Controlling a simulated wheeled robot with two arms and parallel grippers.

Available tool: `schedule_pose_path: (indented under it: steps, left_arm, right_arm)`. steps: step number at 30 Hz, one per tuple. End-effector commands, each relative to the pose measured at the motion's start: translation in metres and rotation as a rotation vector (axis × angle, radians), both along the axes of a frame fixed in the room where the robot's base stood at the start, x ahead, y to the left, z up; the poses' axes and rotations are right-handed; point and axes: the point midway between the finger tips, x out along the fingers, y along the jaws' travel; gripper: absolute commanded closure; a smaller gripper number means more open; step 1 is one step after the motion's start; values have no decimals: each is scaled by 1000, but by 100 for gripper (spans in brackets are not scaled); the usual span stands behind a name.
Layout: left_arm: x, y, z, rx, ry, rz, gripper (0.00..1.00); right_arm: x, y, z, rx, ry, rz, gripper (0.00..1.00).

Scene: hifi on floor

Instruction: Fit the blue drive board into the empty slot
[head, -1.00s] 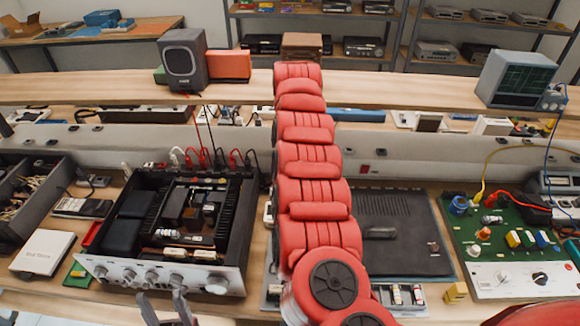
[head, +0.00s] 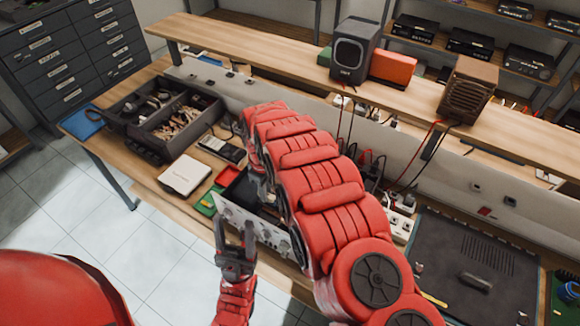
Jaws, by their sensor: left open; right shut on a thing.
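The open hi-fi amplifier (head: 232,219) sits on the bench with its silver knobbed front panel towards me. My red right arm crosses over it and hides most of its inside, including any empty slot. My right gripper (head: 258,187) is over the left part of the amplifier, mostly behind my arm. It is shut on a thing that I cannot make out. I cannot pick out the blue drive board. My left gripper (head: 234,232) is open and empty, in front of the amplifier's front panel.
A divided dark parts bin (head: 165,118), a white box (head: 185,175) and a green board (head: 207,203) lie left of the amplifier. A dark mat (head: 450,260) lies right. The shelf above holds two speakers (head: 356,50) (head: 466,90) and an orange box (head: 397,67).

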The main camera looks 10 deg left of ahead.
Motion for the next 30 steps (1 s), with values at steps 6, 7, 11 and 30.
schedule_pose_path:
  steps: [6, 7, 11, 30]
  left_arm:
    - [0, 0, 0, 0, 0, 0, 44]
    - [0, 0, -1, 0, 0, 0, 44]
    - [0, 0, -4, 0, 0, 0, 44]
    - [0, 0, -19, 0, 0, 0, 44]
  right_arm:
    - [-5, 4, -10, 0, 0, 21, 100]
    - [-5, 4, -12, 0, 0, 20, 100]
    - [-5, 4, -22, -2, 2, 20, 100]
    - [-5, 4, -64, 0, 0, 19, 100]
